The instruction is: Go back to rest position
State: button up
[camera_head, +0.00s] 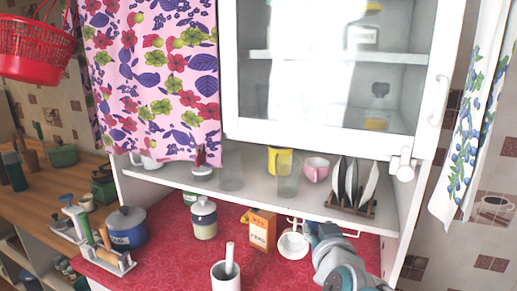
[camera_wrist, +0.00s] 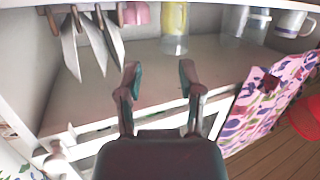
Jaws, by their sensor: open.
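My gripper (camera_wrist: 159,82) shows in the wrist view with its two fingers spread apart and nothing between them. Behind the fingers is the bare cabinet shelf, and the view is turned over. In the head view my arm comes up from the bottom right, and my gripper (camera_head: 325,232) is near the red counter's right end, in front of the shelf and below the plate rack. Its fingertips are hard to make out there.
Plates (camera_head: 352,182) in a rack, a pink cup (camera_head: 316,168) and a yellow mug (camera_head: 279,160) stand on the shelf (camera_head: 220,183). Below are an orange box (camera_head: 262,229), a white cup (camera_head: 293,245), a jar (camera_head: 204,218) and a mortar (camera_head: 226,275). A glass door (camera_head: 428,120) hangs above.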

jog(key=s+d+f+g, duration=0.1)
jog(key=s+f+g, duration=0.4)
jog(key=s, duration=0.4)
jog(key=s+d+f+m+g, duration=0.1)
jog(key=s+f+g, duration=0.3)
jog(key=s, duration=0.5)
jog(key=shift+s+d+f+g, duration=0.2)
jog(key=shift+d+f+g, duration=0.25)
jog(key=shift+d, duration=0.25)
